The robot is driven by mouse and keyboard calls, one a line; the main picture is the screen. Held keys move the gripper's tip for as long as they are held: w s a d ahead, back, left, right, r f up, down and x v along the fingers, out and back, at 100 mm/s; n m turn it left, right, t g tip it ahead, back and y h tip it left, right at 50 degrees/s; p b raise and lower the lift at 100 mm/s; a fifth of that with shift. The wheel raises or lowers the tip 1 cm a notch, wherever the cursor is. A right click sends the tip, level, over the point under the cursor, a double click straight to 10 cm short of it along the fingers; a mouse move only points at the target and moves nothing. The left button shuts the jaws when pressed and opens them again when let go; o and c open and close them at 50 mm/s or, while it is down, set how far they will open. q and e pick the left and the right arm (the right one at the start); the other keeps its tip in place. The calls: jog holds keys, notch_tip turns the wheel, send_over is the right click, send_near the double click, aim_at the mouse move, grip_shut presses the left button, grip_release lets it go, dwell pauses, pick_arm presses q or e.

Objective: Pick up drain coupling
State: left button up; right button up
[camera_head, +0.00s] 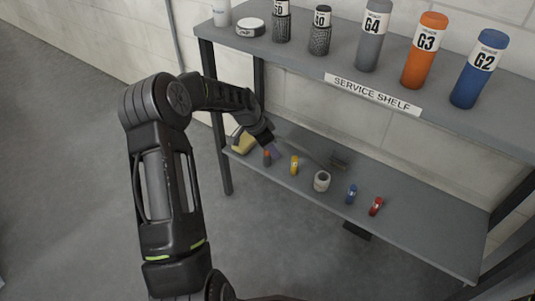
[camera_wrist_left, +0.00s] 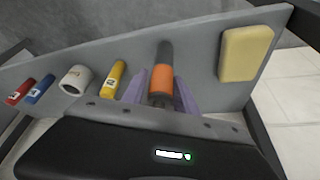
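A short, hollow off-white cylinder (camera_head: 321,181), which looks like the drain coupling, stands on the lower shelf near the middle of a row of small parts. It also shows left of centre in the left wrist view (camera_wrist_left: 75,80). My left gripper (camera_head: 268,150) is over the left part of the lower shelf, left of the coupling. In the left wrist view its purple fingers (camera_wrist_left: 160,88) are apart, one on each side of a dark and orange cylinder (camera_wrist_left: 160,78). It appears open, with no visible grip. My right gripper is not in view.
A yellow cylinder (camera_head: 294,165) stands between the orange one and the coupling. Blue (camera_head: 351,194) and red (camera_head: 376,206) cylinders are to its right. A yellow block (camera_wrist_left: 245,53) lies at the shelf's end. The upper shelf (camera_head: 300,62) holds several bottles overhead.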

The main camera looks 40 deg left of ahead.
pick_arm(q)
grip_shut()
dwell(0.5)
jog(key=shift+r+p, duration=0.5)
jog(key=shift+r, duration=0.3)
notch_tip(320, 180, up, 2)
jog(key=shift+r+p, duration=0.1)
jog(key=shift+p, duration=0.5)
jog(key=s+a+p, duration=0.2)
jog(key=s+a, duration=0.1)
jog(key=s, duration=0.5)
jog(key=s+a+p, duration=0.2)
jog(key=s+a, duration=0.2)
jog(key=s, duration=0.4)
jog(key=shift+s+a, duration=0.2)
jog(key=shift+a, duration=0.05)
